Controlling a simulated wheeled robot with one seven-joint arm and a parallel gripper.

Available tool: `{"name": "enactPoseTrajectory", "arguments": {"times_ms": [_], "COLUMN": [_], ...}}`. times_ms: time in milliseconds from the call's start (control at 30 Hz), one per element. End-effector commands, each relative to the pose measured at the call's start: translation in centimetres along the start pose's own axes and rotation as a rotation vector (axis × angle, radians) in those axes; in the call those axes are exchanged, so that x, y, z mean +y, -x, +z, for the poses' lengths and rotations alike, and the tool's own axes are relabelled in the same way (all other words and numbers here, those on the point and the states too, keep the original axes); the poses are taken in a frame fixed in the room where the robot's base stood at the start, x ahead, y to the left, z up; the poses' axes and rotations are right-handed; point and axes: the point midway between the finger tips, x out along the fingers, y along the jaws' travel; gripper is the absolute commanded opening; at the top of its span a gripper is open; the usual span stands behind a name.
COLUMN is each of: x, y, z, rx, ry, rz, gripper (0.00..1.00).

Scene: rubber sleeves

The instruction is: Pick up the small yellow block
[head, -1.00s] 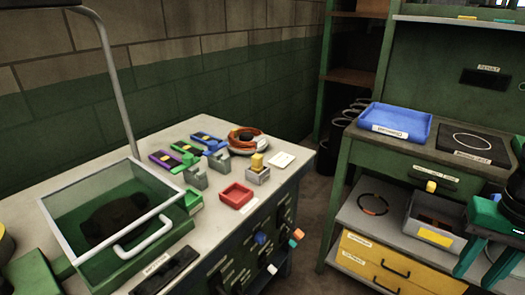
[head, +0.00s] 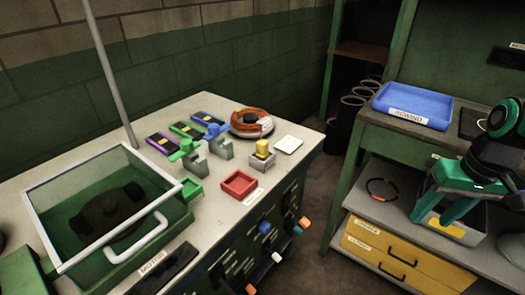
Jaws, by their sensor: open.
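The small yellow block (head: 262,148) stands upright in a small grey holder (head: 262,163) near the right edge of the light worktop. My gripper (head: 450,210) is at the right of the head view, with its teal fingers pointing down and spread apart. It is empty and well away from the block, in front of the other bench with the yellow drawers.
A glass-lidded green box (head: 60,232) fills the left. A blue tray (head: 412,104) is on the right bench.

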Motion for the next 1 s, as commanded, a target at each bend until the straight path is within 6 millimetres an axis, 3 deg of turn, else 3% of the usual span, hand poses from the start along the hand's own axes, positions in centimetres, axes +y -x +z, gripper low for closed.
{"name": "enactPoseTrajectory", "arguments": {"times_ms": [100, 200, 400, 500, 600, 767, 1000], "x": [-5.3, -11.0, -22.7, -27.1, -30.0, -32.3, -35.1], "y": [-2.6, -4.1, -4.5, -3.6, -2.5, -1.3, -2.3], "z": [-5.5, -9.3, -14.5, -16.1, -17.1, -18.1, -19.1], "rx": [0.106, 0.225, 0.515, 0.658, 0.772, 0.875, 0.896], "ry": [0.305, 0.538, 0.861, 0.938, 0.969, 0.981, 0.985], "rz": [-0.103, -0.214, -0.456, -0.555, -0.623, -0.676, -0.686], "gripper": [0.45, 0.45, 0.45, 0.45, 0.45, 0.45, 0.45]}}
